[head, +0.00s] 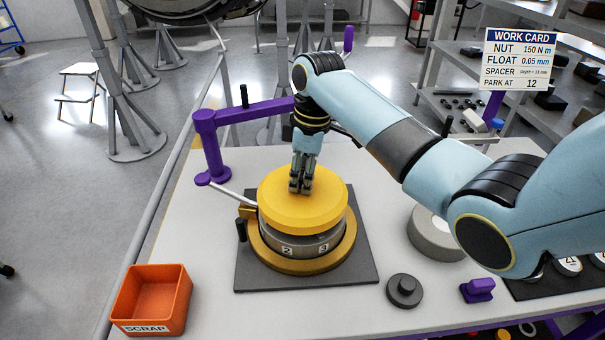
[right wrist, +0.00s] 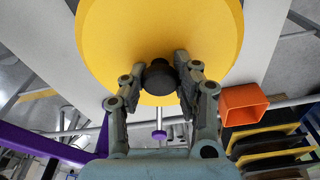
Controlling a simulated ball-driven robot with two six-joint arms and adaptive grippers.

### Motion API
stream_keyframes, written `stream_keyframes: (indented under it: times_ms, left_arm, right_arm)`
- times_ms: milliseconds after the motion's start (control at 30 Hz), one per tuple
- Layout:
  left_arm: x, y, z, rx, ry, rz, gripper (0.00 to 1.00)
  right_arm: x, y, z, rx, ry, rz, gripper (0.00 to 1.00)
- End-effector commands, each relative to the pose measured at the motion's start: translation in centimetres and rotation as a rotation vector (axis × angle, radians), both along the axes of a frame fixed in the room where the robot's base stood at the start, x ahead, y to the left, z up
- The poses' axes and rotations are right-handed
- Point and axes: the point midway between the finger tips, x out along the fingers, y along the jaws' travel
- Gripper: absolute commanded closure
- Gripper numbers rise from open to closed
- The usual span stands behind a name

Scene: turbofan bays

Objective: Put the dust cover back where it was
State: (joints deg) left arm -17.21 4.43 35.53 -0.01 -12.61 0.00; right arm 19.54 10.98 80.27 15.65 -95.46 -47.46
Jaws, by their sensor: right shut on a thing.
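The dust cover (head: 290,214) is a round yellow disc in the head view. It sits over the top of a grey numbered drum (head: 312,243) that stands in a gold ring (head: 272,262); I cannot tell whether it is fully seated. My right gripper (head: 300,188) points down at the middle of the cover. In the right wrist view its fingers (right wrist: 162,72) are shut on the dark knob (right wrist: 159,76) of the yellow cover (right wrist: 205,25). The knob is hidden by the fingers in the head view. My left gripper is not in view.
A purple arm (head: 212,140) with a metal rod stands behind and left of the drum. An orange scrap bin (head: 152,299) is at the front left. A grey ring (head: 434,236) and a dark knobbed disc (head: 404,290) lie to the right. A work card (head: 517,58) hangs at upper right.

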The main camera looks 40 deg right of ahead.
Motion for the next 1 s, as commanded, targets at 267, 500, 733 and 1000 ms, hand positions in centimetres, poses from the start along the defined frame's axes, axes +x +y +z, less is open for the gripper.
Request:
stream_keyframes:
  times_ms: [267, 500, 733, 1000]
  left_arm:
    - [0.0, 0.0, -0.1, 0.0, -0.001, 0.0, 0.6]
    - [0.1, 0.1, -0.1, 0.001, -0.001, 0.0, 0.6]
    - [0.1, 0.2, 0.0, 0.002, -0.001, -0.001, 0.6]
    - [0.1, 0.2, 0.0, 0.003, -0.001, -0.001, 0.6]
  right_arm:
    - [0.0, 0.0, -0.9, 0.001, 0.001, 0.0, 1.0]
    - [0.0, 0.0, -1.1, 0.001, 0.001, 0.0, 0.61]
    - [0.0, 0.0, -1.1, 0.001, 0.001, 0.0, 0.47]
    - [0.1, 0.0, 0.0, -0.001, -0.002, 0.0, 0.47]
